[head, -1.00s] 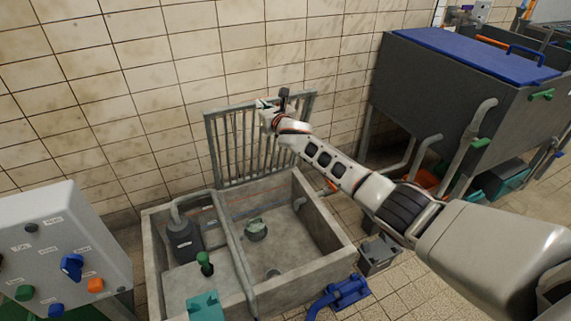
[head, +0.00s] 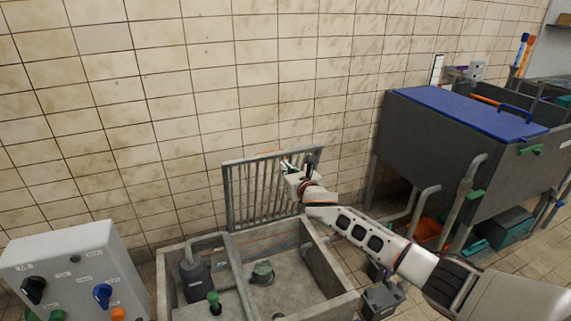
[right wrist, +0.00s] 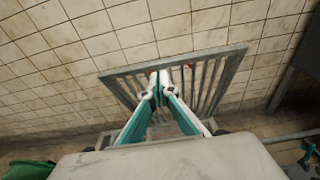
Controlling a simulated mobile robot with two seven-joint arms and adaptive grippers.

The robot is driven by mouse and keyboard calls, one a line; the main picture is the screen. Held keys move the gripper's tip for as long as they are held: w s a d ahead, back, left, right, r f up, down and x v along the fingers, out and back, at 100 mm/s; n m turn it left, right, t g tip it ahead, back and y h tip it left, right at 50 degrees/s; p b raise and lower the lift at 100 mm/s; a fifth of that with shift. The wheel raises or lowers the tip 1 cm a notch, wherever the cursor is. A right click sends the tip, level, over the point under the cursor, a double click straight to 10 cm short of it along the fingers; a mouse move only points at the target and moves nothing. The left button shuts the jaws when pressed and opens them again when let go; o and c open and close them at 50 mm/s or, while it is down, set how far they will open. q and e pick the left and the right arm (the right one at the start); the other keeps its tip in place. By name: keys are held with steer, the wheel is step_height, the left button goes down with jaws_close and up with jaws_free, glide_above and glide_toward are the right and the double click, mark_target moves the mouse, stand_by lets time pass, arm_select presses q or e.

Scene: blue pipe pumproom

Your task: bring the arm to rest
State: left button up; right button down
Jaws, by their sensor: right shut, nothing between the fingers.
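My right arm comes in from the lower right of the head view, and its gripper (head: 300,170) is in front of the raised metal grate (head: 243,193) over the concrete sump. In the right wrist view the two teal-and-white fingers of my right gripper (right wrist: 158,82) meet at their tips, with nothing between them. The grate bars (right wrist: 215,80) stand just beyond the fingertips in that view; I cannot tell whether they touch. My left gripper is in neither view.
The open concrete sump (head: 338,300) holds a dark pump (head: 195,272) and a green fitting (head: 263,270). A grey control box (head: 70,270) with knobs stands at left. A dark tank (head: 440,135) with a blue lid (head: 465,110) stands at right. The tiled wall (head: 170,100) is behind.

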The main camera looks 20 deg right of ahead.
steer(key=s+a+f+m+g+y+p, duration=0.1)
steer(key=s+a+f+m, duration=0.25)
steer(key=s+f, duration=0.3)
steer(key=s+a+f+m+g+y, duration=0.1)
steer(key=s+a+f+m, duration=0.1)
steer(key=s+f+m, duration=0.5)
steer(key=s+a+f+m+g+p, duration=0.1)
steer(key=s+a+f+m, duration=0.2)
steer(key=s+f, duration=0.35)
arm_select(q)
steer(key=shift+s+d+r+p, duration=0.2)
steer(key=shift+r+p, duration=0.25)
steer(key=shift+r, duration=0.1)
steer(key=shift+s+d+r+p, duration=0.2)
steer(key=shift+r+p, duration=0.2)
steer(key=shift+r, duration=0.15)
arm_select(e)
steer(key=s+d+f+m+g, duration=0.1)
steer(key=s+f+m, duration=0.1)
steer(key=s+m, duration=0.7)
steer(key=s+d+f+m+g, duration=0.1)
steer(key=s+m, duration=0.9)
steer(key=s, duration=1.3)
steer(key=shift+f+g, duration=0.4)
steer(key=shift+f, duration=0.15)
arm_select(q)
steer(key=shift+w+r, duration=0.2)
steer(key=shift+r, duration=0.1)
arm_select(e)
steer(key=shift+s, duration=0.1)
